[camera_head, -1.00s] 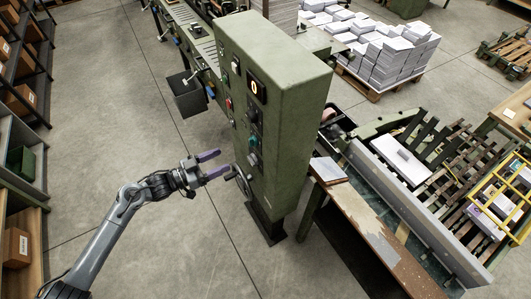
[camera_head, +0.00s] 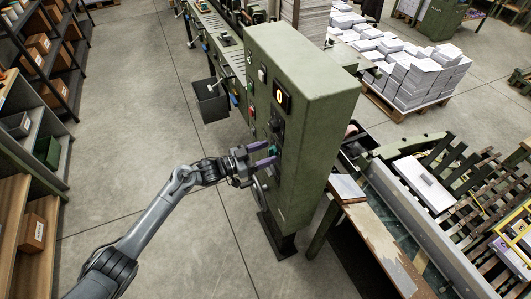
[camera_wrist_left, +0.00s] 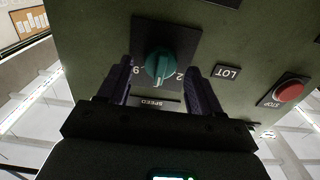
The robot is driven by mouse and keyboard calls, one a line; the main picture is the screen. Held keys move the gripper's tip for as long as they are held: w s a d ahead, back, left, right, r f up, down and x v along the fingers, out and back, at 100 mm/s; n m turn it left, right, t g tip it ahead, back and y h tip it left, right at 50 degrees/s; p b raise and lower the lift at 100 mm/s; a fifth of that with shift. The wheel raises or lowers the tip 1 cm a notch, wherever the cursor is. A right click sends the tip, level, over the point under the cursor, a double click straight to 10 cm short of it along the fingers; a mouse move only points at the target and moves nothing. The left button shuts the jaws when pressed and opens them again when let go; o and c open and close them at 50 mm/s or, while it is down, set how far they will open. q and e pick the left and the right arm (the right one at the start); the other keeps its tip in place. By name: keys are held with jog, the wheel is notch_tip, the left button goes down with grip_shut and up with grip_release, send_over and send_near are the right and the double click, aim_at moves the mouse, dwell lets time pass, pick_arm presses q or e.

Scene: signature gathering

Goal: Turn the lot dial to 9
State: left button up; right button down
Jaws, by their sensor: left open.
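The teal dial (camera_wrist_left: 159,66) sits on a black plate on the front of the green cabinet (camera_head: 312,150). In the left wrist view the plate shows upside down, with a 9 and a 2 beside the knob. A LOT label (camera_wrist_left: 228,72) is to the right and a SPEED label (camera_wrist_left: 155,102) is below it in the picture. My left gripper (camera_head: 270,154) is open in front of the panel, its purple fingers on either side of the dial. I cannot tell whether they touch it. The display (camera_head: 280,98) above shows 0. My right gripper is not in view.
A red STOP button (camera_wrist_left: 289,92) is near the dial on the same panel. A handwheel (camera_head: 260,190) is just below my gripper. A dark bin (camera_head: 211,100) hangs from the conveyor at the left. The floor left of the cabinet is clear.

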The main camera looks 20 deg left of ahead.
pick_arm(q)
jog(key=shift+w+d, duration=0.1)
jog(key=shift+d, duration=0.05)
jog(key=c, duration=1)
jog(key=shift+c, duration=0.2)
jog(key=shift+m, duration=0.4)
jog(key=shift+d+f+m+b, duration=0.1)
jog(key=shift+m+b, duration=1.6)
jog(key=shift+m, duration=1.05)
jog(key=shift+f+m+b, duration=0.1)
jog(key=shift+m+b, duration=1.55)
jog(key=shift+m, duration=1.1)
jog(key=shift+r, duration=0.1)
